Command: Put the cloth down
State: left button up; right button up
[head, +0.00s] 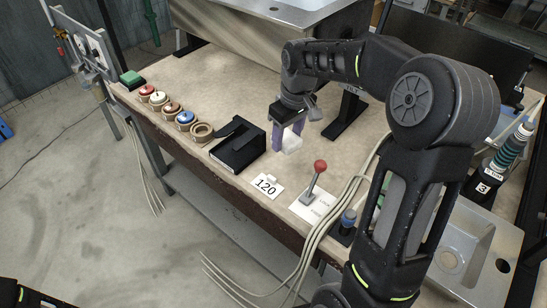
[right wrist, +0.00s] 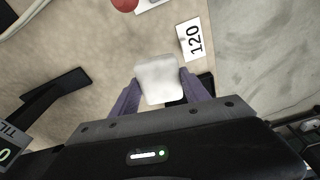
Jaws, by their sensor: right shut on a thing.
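The cloth (right wrist: 159,78) is a small white folded piece between the purple fingers of my right gripper (right wrist: 160,98) in the right wrist view. In the head view my right gripper (head: 285,136) points down over the workbench, and the cloth (head: 292,144) shows at its fingertips. The right gripper is shut on it. I cannot tell whether the cloth touches the bench top. Beside it, to the left, is a black box-like holder (head: 238,147). Only a dark part at the bottom left edge of the head view may be my left arm; the left gripper does not show.
The bench (head: 230,85) has several round coloured pieces (head: 160,99) along its left side. A "120" card (head: 267,186), a red-knobbed lever (head: 319,167) and loose cables (head: 330,210) lie toward the front. A metal sink (head: 470,250) is at right.

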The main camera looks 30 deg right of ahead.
jog(key=shift+a+n, duration=0.15)
jog(key=shift+n, duration=0.45)
jog(key=shift+s, duration=0.1)
jog(key=shift+f, duration=0.1)
send_over(284, 170)
notch_tip(284, 170, down, 6)
jog(key=shift+s+f, duration=0.1)
jog(key=shift+s, duration=0.05)
jog(key=shift+f, duration=1.85)
